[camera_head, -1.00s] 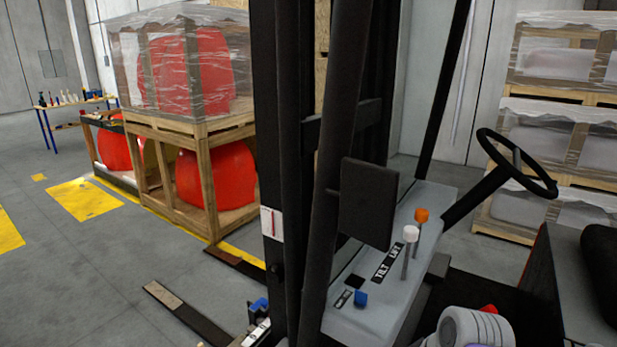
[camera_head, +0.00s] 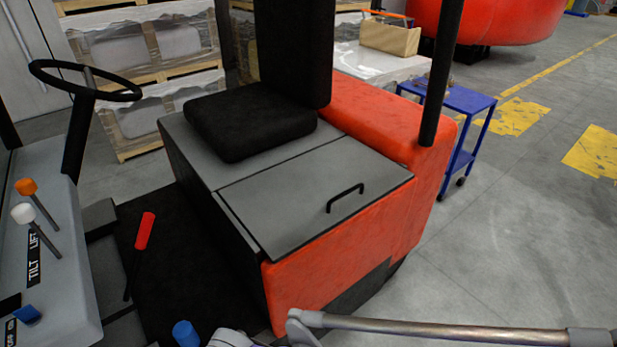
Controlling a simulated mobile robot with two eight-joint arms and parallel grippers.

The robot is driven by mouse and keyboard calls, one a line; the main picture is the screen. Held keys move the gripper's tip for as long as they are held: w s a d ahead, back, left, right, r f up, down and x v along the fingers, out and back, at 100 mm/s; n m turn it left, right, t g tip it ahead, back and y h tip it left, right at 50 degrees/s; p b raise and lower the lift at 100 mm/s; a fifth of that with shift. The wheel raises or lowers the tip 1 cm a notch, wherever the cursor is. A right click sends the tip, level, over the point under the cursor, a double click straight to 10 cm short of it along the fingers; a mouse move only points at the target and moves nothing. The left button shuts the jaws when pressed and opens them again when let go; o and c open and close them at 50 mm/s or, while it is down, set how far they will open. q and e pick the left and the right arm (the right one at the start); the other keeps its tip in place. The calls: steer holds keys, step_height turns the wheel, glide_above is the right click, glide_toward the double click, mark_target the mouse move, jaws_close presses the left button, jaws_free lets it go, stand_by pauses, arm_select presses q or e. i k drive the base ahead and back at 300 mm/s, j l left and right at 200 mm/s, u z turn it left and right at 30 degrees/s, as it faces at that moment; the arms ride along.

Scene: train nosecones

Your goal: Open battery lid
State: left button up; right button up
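The battery lid (camera_head: 285,205) is a flat grey panel on the truck, in the middle of the head view. It lies shut, level with the grey surface beside it. A black bar handle (camera_head: 345,198) stands up near its right edge. No gripper fingers show. Pale and metal parts at the bottom edge, with a long rod reaching to the right, look like parts of my arm. They are in front of the truck's red side, and nothing touches the lid or its handle.
A black seat (camera_head: 250,122) with a tall backrest sits behind the lid. A red rear body (camera_head: 395,120) and black post (camera_head: 441,75) stand on its right. The steering wheel (camera_head: 85,80) and levers are at left. A blue trolley (camera_head: 460,100) stands beyond. Floor at right is clear.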

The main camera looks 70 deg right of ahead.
mark_target(284, 207)
steer(key=z, duration=2.55)
